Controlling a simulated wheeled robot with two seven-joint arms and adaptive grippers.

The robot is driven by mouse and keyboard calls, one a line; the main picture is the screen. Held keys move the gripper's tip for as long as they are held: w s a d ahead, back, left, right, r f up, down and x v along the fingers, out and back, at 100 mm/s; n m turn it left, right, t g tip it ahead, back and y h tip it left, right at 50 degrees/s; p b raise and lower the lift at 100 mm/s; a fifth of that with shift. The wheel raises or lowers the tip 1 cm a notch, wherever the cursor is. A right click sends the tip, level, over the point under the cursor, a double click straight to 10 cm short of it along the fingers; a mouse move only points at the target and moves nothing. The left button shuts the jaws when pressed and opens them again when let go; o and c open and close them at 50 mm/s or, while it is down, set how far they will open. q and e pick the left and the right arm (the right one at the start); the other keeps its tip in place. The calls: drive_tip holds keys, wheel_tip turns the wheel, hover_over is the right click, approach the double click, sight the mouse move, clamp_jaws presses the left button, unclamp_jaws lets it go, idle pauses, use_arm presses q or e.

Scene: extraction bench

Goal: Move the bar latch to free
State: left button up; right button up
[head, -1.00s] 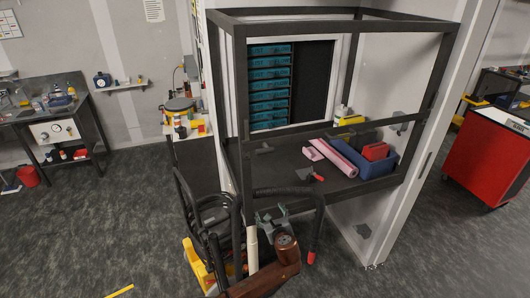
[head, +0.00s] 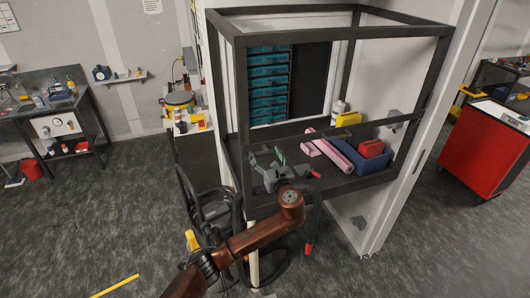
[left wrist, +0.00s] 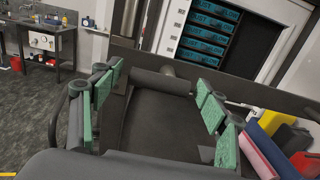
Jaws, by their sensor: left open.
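A dark, round crosspiece on a short stem, which may be the bar latch (left wrist: 165,84), shows in the left wrist view. It lies ahead of my left gripper (left wrist: 160,92), across the space between the green-padded fingers. I cannot tell whether any finger touches it. In the head view my left gripper (head: 267,160) is at the front left of the framed bench (head: 235,125), over its front edge, and hides that spot. The fingers are spread, with nothing held. The latch's exact position cannot be read. My right gripper is not in view.
Pink rolls (head: 335,152), a blue bin (head: 369,161) with a red item and a yellow object (head: 348,119) occupy the bench's right side. A dark front rail (head: 335,130) crosses the opening. A red-tipped black part (head: 308,250) hangs below. Black hoses (head: 205,205) stand left.

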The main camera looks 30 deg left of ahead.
use_arm(q)
drive_tip(key=shift+w+a, duration=0.25)
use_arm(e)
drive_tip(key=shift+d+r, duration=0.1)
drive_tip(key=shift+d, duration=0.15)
use_arm(q)
drive_tip(key=shift+c, duration=0.4)
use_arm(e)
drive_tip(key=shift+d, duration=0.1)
use_arm(q)
drive_tip(key=c, duration=1.1)
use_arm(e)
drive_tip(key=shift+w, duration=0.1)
